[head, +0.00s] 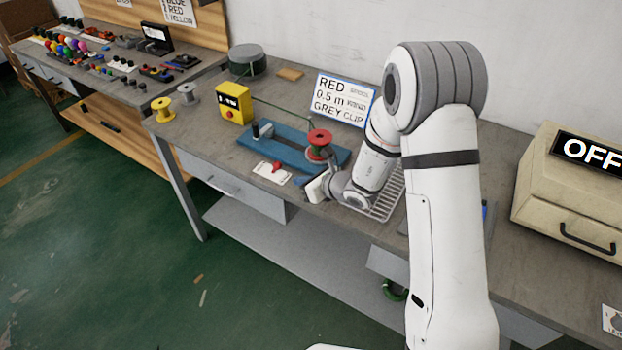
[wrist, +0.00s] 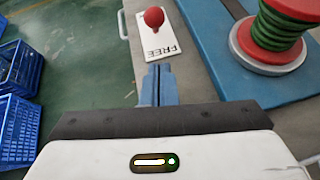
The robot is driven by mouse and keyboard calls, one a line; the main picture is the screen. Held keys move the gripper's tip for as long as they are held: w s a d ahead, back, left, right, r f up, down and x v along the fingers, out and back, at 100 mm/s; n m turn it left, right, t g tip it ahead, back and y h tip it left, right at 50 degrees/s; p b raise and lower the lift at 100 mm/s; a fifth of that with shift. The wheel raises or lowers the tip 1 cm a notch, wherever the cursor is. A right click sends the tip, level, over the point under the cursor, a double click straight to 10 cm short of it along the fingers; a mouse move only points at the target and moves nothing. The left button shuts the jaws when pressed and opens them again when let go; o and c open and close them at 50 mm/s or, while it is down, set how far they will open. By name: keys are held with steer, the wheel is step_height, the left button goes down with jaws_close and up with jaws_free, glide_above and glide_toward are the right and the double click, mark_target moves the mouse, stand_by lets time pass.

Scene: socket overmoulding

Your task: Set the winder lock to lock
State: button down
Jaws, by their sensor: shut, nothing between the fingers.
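The winder lock is a red-knobbed lever (wrist: 154,18) on a white plate (wrist: 147,52). The word FREE is readable on the plate's near end in the wrist view; no LOCK label is readable. The lever's exact setting is hard to tell. In the head view the red lever (head: 277,167) stands in front of the blue winder base (head: 263,146). My gripper (wrist: 158,82) is shut and empty, its blue-grey fingertips just short of the plate's FREE end, apart from the knob. The winder's red spool (wrist: 275,40) carries green wire, right of the plate.
A yellow box (head: 233,103) with a red button stands behind the winder base. A wire rack (head: 388,200) lies beside my arm. Blue crates (wrist: 18,125) are on the floor. The bench's front edge is close to the plate.

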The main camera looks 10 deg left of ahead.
mark_target(276, 170)
steer(key=w+a, duration=0.1)
steer(key=a+p, duration=0.1)
steer(key=a, duration=0.1)
steer(key=w+a, duration=0.1)
steer(key=shift+w+a+r, duration=0.15)
steer(key=shift+w+r, duration=0.05)
steer(key=shift+w, duration=0.15)
